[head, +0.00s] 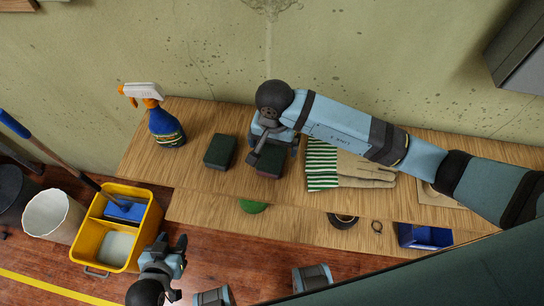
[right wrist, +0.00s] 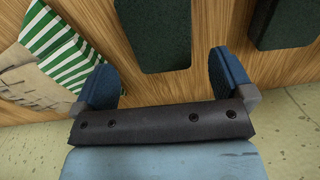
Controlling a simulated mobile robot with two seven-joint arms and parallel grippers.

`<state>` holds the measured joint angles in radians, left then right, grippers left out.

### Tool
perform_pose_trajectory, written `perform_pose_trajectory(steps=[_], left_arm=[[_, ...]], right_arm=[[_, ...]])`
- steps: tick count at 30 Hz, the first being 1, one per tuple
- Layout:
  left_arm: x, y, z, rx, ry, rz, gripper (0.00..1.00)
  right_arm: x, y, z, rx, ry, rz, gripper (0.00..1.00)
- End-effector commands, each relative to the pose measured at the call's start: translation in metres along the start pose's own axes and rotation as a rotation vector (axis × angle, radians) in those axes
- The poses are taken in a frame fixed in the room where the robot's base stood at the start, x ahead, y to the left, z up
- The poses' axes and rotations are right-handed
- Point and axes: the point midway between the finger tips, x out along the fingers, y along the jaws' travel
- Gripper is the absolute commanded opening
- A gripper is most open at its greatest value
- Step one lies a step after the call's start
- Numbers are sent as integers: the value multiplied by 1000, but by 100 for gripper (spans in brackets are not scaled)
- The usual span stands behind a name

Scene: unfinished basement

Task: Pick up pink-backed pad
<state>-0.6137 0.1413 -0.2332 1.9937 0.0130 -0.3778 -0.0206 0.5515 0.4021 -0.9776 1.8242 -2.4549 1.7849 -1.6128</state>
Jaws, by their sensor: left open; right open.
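The pink-backed pad (head: 268,173) lies on the upper wooden shelf, dark green on top with a thin reddish edge showing. My right gripper (head: 271,150) is over it and hides part of it. In the right wrist view the pad (right wrist: 153,36) lies ahead of and between the two open fingers (right wrist: 165,82), with nothing gripped. A second dark green pad (head: 220,152) lies to its left; it also shows at the right of the right wrist view (right wrist: 284,22). My left gripper (head: 174,258) is open and empty, low beside the yellow bucket.
A striped glove (head: 322,165) lies just right of the pad. A spray bottle (head: 165,125) stands at the shelf's left end. The lower shelf holds a green round item (head: 252,206), a dark ring (head: 342,220) and a blue tray (head: 424,236). A yellow bucket (head: 145,235) stands on the floor.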

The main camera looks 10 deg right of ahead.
Motion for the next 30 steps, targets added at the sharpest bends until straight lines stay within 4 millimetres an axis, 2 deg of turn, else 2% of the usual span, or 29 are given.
perform_pose_trajectory(steps=[6,10,19,26,30], left_arm=[[-6,2,-9,-1,0,2,43],[-6,2,-10,-2,1,3,43],[-6,2,-9,-2,1,3,43],[-6,2,-9,-2,0,2,43],[-6,2,-9,-2,0,2,43]], right_arm=[[28,-2,7,1,-7,1,99],[44,-2,5,2,-4,1,99],[49,-2,5,1,-2,0,99],[49,-2,5,1,-2,0,46],[49,-2,5,1,-2,0,46]])
